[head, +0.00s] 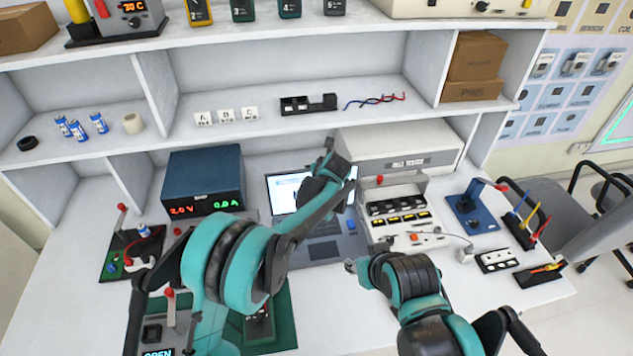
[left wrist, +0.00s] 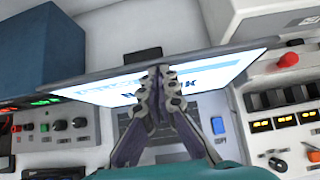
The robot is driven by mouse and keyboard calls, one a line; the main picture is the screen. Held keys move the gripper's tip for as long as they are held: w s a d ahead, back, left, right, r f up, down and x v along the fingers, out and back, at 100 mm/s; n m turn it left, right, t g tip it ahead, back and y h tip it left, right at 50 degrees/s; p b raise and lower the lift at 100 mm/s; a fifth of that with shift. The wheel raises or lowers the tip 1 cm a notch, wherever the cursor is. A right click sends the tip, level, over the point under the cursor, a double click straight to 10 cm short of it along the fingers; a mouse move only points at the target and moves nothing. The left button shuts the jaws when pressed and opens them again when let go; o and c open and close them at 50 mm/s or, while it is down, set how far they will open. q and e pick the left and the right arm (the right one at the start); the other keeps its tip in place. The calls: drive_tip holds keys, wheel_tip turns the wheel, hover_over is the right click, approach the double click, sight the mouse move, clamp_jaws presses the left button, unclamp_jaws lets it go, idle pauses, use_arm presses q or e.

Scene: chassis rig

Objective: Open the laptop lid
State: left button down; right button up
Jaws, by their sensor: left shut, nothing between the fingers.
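The laptop (head: 322,250) stands on the bench between the blue power supply and the pale tester. Its lid (head: 284,189) is raised and the lit screen shows; in the left wrist view the lid (left wrist: 100,94) crosses the picture, tilted, with text on the screen. My left gripper (head: 329,150) is over the laptop and hides part of the screen. In the left wrist view its fingers (left wrist: 161,74) are together, empty, in front of the screen near the lid's upper edge; I cannot tell if they touch. My right gripper (head: 352,266) is low by the laptop's front right; its fingers are mostly hidden.
The blue power supply (head: 205,178) stands left of the laptop, and the pale tester (head: 395,150) with a switch panel (head: 405,212) stands right. A shelf (head: 240,138) runs above. Small devices and a blue stand (head: 470,212) occupy the bench's right side.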

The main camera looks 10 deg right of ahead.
use_arm(q)
drive_tip(key=shift+w, duration=1.45)
